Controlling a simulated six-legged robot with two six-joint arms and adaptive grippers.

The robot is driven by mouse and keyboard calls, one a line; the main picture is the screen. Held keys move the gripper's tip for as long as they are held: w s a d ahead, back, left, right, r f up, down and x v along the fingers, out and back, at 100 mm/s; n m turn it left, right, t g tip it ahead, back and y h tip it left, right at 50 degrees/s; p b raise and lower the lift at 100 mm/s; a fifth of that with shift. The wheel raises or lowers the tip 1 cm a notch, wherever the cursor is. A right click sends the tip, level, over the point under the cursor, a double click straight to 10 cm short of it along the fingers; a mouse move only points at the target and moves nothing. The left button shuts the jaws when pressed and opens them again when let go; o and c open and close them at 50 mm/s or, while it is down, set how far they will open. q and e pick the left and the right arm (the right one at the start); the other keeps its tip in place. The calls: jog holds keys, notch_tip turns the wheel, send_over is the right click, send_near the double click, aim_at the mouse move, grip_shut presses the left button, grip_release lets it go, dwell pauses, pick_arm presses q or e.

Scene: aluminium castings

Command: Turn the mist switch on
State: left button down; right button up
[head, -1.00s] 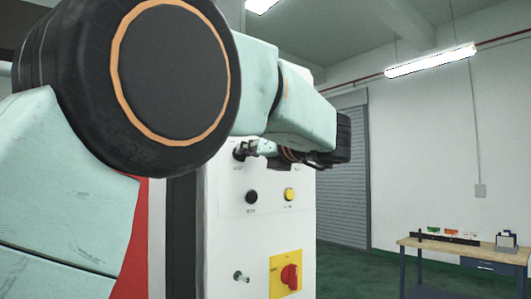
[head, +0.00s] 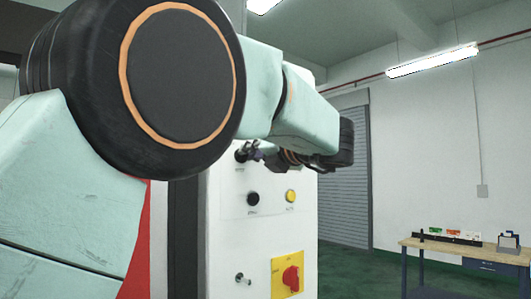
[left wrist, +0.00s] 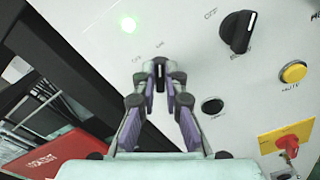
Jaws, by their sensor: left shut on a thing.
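The panel front is white, and a small black switch (left wrist: 160,77) with a pale pointer line sits on it in the left wrist view. My left gripper (left wrist: 161,71) is shut on this switch, with one finger on each side. The pointer line runs roughly up and down in that view. Small position labels show just above it, too blurred to read surely. In the head view my left gripper (head: 252,152) is at the upper part of the panel, partly behind my own arm. The switch's name is not readable. My right gripper is not in view.
The panel also carries a lit green lamp (left wrist: 128,24), a larger black knob (left wrist: 238,31), a yellow button (head: 291,196), a black button (head: 253,199) and a red rotary handle (head: 291,279) on a yellow plate. A workbench (head: 470,253) stands at the right.

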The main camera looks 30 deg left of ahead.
pick_arm(q)
jog(key=shift+f, duration=0.35)
jog(key=c, duration=1.9)
grip_release()
jog(key=o, duration=0.5)
jog(key=shift+s+d+r, duration=0.1)
jog(key=shift+d+r, duration=0.05)
jog(key=shift+r, duration=0.1)
notch_tip(320, 180, up, 10)
jog(key=shift+r, duration=0.1)
